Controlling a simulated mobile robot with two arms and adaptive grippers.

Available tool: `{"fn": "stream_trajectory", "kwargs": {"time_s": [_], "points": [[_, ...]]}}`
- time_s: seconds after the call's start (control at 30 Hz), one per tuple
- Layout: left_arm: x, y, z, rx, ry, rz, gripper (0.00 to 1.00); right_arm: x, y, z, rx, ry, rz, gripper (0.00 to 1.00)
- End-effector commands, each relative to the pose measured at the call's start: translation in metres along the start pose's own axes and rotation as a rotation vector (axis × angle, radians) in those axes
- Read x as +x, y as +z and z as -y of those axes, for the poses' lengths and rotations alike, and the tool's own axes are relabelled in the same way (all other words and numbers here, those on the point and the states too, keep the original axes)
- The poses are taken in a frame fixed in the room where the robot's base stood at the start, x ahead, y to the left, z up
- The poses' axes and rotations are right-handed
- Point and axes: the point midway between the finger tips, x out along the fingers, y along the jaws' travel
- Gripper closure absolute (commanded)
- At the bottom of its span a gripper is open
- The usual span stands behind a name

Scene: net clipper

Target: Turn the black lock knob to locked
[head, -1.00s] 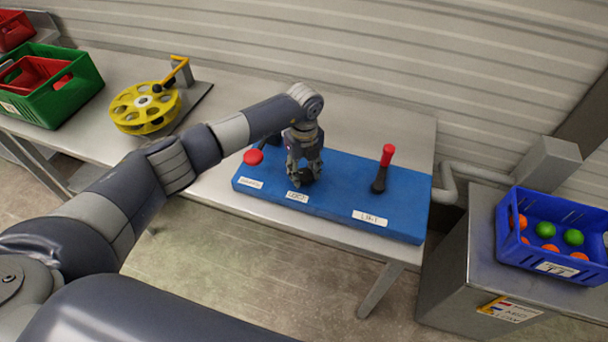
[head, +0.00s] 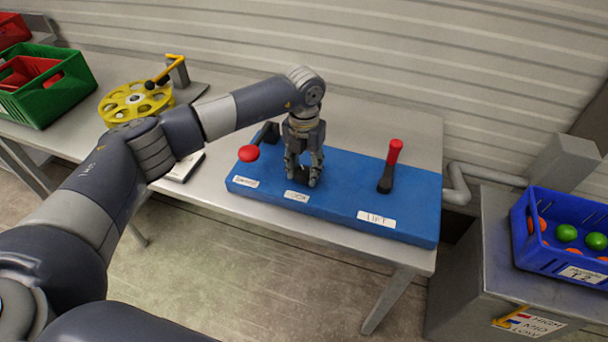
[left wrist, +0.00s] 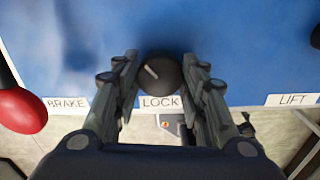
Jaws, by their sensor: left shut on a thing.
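The black lock knob (left wrist: 160,74) stands on the blue panel (head: 340,212) behind the white LOCK label (head: 297,196). In the left wrist view it is round, with a pale line pointing up and left. My left gripper (head: 302,178) reaches down over it from above. Its two fingers are on either side of the knob, shut on it. In the head view the fingers hide most of the knob. My right gripper is not in view.
The red-ended brake lever (head: 248,153) is close to the left of my gripper. The red-handled lift lever (head: 391,165) stands to the right. A yellow wheel (head: 118,104) with a crank and a blue crate (head: 520,235) of balls are farther off.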

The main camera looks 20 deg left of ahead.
Motion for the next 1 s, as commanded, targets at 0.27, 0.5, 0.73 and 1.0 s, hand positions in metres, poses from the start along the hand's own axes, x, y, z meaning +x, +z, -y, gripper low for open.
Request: {"fn": "stream_trajectory", "kwargs": {"time_s": [0.27,0.5,0.73,1.0], "points": [[0.004,0.001,0.000,0.262,0.000,0.002,0.85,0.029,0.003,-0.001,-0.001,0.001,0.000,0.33],[0.003,0.000,0.000,0.464,0.001,0.001,0.85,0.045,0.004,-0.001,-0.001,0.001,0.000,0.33],[0.002,0.001,0.000,0.605,0.001,0.002,0.85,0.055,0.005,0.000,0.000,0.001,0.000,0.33],[0.000,0.000,0.000,0.689,0.000,0.001,0.85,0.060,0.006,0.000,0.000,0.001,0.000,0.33]]}}
